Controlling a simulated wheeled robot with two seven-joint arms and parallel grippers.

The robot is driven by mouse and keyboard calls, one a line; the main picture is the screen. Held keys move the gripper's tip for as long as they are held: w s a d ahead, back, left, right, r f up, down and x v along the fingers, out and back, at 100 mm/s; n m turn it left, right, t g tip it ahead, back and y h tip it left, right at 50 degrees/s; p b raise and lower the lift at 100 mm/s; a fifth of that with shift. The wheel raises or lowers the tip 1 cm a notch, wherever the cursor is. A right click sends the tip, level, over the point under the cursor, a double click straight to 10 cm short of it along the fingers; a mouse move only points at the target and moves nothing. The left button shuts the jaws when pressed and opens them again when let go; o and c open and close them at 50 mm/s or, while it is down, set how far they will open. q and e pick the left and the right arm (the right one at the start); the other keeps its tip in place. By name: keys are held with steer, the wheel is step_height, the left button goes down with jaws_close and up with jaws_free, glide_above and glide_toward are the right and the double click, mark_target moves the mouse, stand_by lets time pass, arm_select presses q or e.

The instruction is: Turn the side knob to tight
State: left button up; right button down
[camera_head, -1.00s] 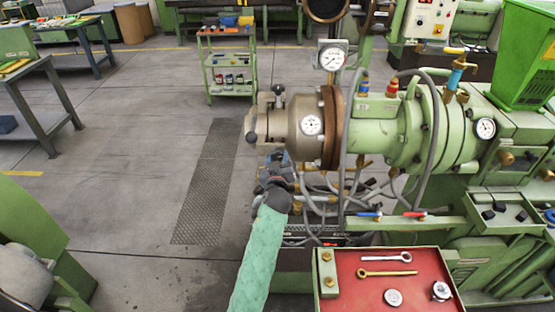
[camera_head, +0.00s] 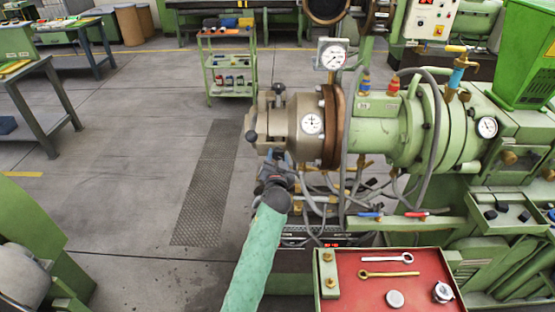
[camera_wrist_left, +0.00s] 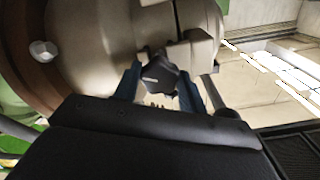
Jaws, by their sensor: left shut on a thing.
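The beige extruder head (camera_head: 290,122) sits at the left end of the green machine. A dark, faceted side knob (camera_wrist_left: 160,75) shows in the left wrist view, just under the head's beige body. My left gripper (camera_head: 274,163) reaches up from below to the underside of the head. In the left wrist view its two blue fingers (camera_wrist_left: 158,88) stand on either side of the knob and are shut on it. In the head view the gripper hides this knob. My right gripper is in neither view.
Two dark knobs, one at the left (camera_head: 251,136) and one on top (camera_head: 278,88), stick out from the head. Grey hoses (camera_head: 318,195) hang close right of my gripper. A red tray (camera_head: 385,270) with wrenches stands at lower right. The floor at left is clear.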

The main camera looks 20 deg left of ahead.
arm_select(q)
steer(key=shift+m, duration=1)
steer(key=shift+a+m, duration=0.1)
steer(key=shift+m, duration=0.8)
steer(key=shift+r+m+p, duration=0.1)
steer(key=shift+m+p, duration=0.2)
steer(key=shift+m, duration=1.5)
steer(key=m+p, duration=0.1)
steer(key=m, duration=0.1)
steer(key=shift+r+m, duration=0.1)
steer(key=shift+m, duration=0.2)
steer(key=shift+m+p, duration=0.45)
steer(key=shift+m, duration=0.95)
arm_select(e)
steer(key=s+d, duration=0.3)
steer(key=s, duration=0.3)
arm_select(q)
steer(key=o, duration=0.9)
steer(key=shift+o, duration=0.4)
steer(key=shift+s+f, duration=0.2)
steer(key=shift+s, duration=0.05)
steer(key=b+v, duration=0.3)
steer(key=v, duration=0.4)
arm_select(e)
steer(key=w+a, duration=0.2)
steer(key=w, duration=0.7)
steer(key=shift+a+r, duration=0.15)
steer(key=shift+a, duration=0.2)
